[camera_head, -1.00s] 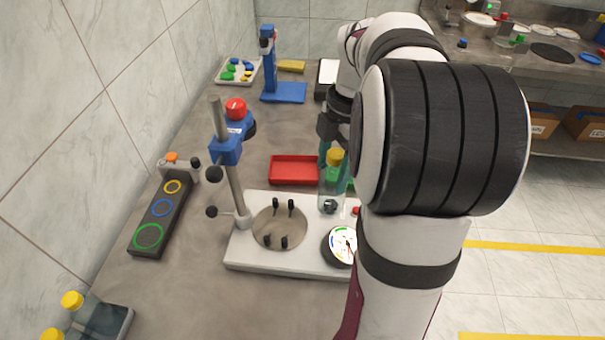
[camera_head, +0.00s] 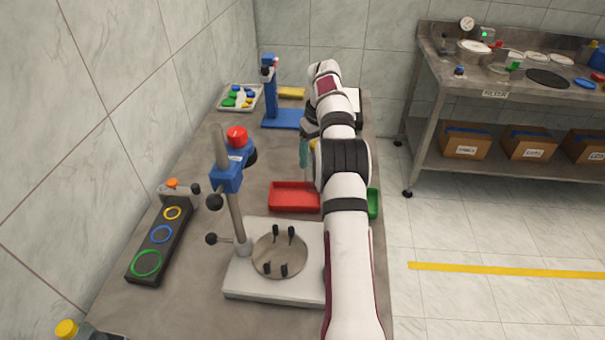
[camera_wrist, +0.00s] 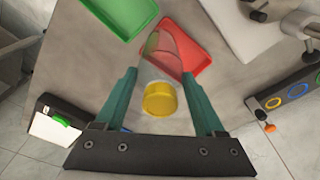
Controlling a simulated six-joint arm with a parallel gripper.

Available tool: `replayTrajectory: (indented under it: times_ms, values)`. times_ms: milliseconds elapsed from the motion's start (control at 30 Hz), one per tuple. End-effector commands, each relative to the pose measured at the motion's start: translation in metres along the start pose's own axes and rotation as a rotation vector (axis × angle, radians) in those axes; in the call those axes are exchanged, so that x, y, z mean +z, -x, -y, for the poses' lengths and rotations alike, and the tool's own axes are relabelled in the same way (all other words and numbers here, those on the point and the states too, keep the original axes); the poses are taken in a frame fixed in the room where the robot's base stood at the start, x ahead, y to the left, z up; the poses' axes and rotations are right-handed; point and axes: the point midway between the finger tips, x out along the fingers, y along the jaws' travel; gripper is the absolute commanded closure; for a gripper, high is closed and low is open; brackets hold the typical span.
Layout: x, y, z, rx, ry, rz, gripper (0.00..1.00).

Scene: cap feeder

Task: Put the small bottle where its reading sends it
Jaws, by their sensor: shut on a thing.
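The small bottle has a yellow cap (camera_wrist: 160,99) and a clear body (camera_wrist: 166,50). My gripper (camera_wrist: 160,76) is shut on it, its teal fingers on either side. In the wrist view, the far end of the bottle overlaps the red tray (camera_wrist: 199,58); I cannot tell its height above it. In the head view, my gripper (camera_head: 307,150) is behind the red tray (camera_head: 294,210), partly hidden by my arm. The green tray (camera_head: 375,204) lies to the right, mostly hidden by my arm. It also shows in the wrist view (camera_wrist: 125,12).
The white tester base (camera_head: 262,291) with its pegged disc and post stands in front of the red tray. A blue stand (camera_head: 284,119) and a tray of caps (camera_head: 223,102) are at the back. A dark panel with coloured rings (camera_head: 152,250) is at left.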

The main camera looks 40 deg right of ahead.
Motion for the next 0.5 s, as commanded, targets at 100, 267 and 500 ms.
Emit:
replayTrajectory:
  times_ms: [100, 267, 500]
  values:
    - [-0.017, -0.016, 0.011, 0.0, 0.002, 0.0, 1.0]
    - [-0.019, -0.039, 0.016, -0.001, 0.002, 0.003, 1.0]
    - [-0.018, -0.059, 0.015, 0.001, 0.001, -0.002, 1.0]
